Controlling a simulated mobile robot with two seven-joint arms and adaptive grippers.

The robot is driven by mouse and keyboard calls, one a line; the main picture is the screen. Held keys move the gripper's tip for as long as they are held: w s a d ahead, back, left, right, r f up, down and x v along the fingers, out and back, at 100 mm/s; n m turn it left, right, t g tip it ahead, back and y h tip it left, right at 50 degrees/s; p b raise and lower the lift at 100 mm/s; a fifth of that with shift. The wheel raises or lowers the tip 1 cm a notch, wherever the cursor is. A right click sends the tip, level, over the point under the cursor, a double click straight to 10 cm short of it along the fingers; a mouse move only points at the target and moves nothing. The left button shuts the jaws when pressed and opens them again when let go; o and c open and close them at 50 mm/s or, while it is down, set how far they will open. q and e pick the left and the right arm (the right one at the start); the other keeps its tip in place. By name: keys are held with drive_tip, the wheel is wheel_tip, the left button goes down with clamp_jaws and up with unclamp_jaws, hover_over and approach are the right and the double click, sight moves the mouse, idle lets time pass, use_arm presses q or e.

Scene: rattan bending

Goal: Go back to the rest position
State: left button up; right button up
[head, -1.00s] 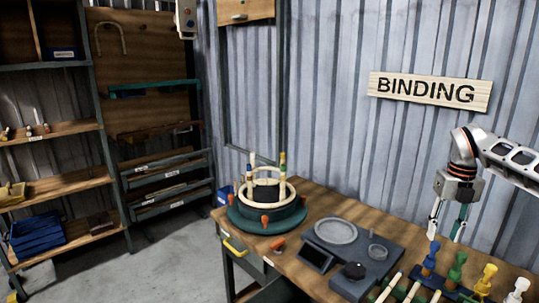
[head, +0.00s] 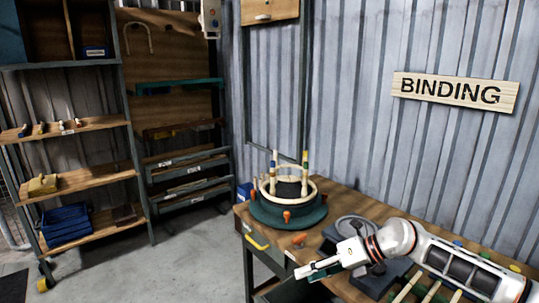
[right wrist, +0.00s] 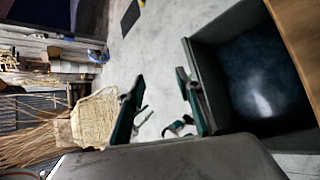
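My right gripper (head: 308,269) comes in from the right in the head view, low over the front edge of the wooden bench (head: 262,229). It points left, and its fingers look empty. In the right wrist view my right gripper (right wrist: 160,84) has its two dark green fingers well apart, with grey floor showing between them. My left gripper is in neither view.
A round green jig (head: 288,214) with pale rings and coloured pegs stands on the bench. My right arm partly hides a grey scale. Shelves (head: 80,178) stand at left, with clear floor (head: 190,255) between. A dark open bin (right wrist: 225,75) lies beside the gripper in the wrist view.

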drive_tip(key=s+a+r+m+t+y, duration=0.1)
drive_tip(key=s+a+r+t+y, duration=0.2)
drive_tip(key=a, duration=0.7)
wheel_tip(320, 180, up, 9)
drive_tip(key=s+m+t+y, duration=0.1)
drive_tip(key=m+t+y, duration=0.3)
drive_tip(key=m+t, duration=0.25)
drive_tip(key=s+d+f+m+t+h, duration=0.2)
drive_tip(key=d+f+m+h, duration=0.2)
drive_tip(key=d+m+h, duration=0.6)
drive_tip(key=s+d+f+m+t+h, duration=0.25)
drive_tip(key=d+f+m+h, duration=0.35)
drive_tip(key=d+m, duration=0.45)
drive_tip(key=s+d+f+m+g+h, duration=0.25)
drive_tip(key=s+d+f+g, duration=0.35)
drive_tip(key=s, duration=0.4)
drive_tip(key=s+d+f+m+g+h, duration=0.2)
drive_tip(key=s+d+f+g+h, duration=0.1)
drive_tip(key=s+d+f, duration=0.6)
drive_tip(key=s+a+f+m+t+y, duration=0.1)
drive_tip(key=a+f+m+t+y, duration=0.2)
drive_tip(key=a+f, duration=1.1)
drive_tip(key=a+y, duration=0.1)
drive_tip(key=y, duration=0.2)
drive_tip(key=shift+y, duration=0.35)
